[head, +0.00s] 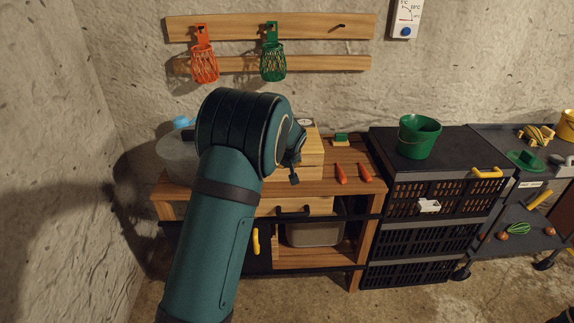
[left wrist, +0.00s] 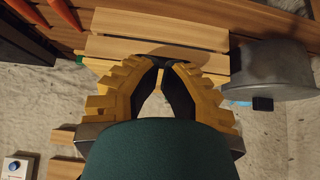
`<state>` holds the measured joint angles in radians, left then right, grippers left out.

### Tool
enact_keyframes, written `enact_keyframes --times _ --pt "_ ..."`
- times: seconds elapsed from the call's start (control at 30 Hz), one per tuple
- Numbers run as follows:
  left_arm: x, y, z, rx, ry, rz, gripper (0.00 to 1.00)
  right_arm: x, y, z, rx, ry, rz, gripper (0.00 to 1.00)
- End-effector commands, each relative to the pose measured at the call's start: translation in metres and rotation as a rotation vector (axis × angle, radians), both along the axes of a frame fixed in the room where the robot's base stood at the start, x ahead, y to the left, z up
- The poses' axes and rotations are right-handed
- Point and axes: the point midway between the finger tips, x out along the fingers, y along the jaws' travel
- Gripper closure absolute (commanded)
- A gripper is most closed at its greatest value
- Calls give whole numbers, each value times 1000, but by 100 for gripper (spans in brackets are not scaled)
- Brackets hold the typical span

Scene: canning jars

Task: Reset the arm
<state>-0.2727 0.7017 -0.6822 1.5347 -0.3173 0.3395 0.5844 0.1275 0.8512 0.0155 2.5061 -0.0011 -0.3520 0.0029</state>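My left arm (head: 215,225) rises from the lower left of the head view, in front of the wooden workbench (head: 335,185). It hides most of my left gripper there; only a small dark part shows by the wooden box (head: 308,158). In the left wrist view, my left gripper (left wrist: 162,66) has yellow fingers with black inner pads. The tips are drawn close together and nothing clear is held between them. The wooden slats (left wrist: 150,45) are beyond the tips. My right gripper is not in view.
A grey pot (left wrist: 268,70) stands beside the gripper. Two orange carrots (head: 341,174) lie on the bench. A green bucket (head: 418,138) stands on black crates (head: 425,240) to the right. Orange (head: 204,65) and green (head: 273,63) baskets hang on the wall.

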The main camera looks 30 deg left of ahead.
Motion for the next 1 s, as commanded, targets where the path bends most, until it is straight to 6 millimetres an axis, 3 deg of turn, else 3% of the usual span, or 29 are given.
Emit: enact_keyframes --times 0.37,0.47,0.57,0.67,0.8,1.0 --pt "-14 -8 1 -2 0 0 100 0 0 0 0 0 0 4" --pt "-18 -12 -9 -11 13 -9 100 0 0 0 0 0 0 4" --pt "-30 -26 -40 -42 52 -44 100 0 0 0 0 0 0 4" --pt "-54 -52 -88 -97 108 -102 100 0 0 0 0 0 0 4" --pt "-105 -101 -156 -195 193 -198 100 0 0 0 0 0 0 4" --pt "-199 -178 -222 -340 296 -329 100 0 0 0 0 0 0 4"
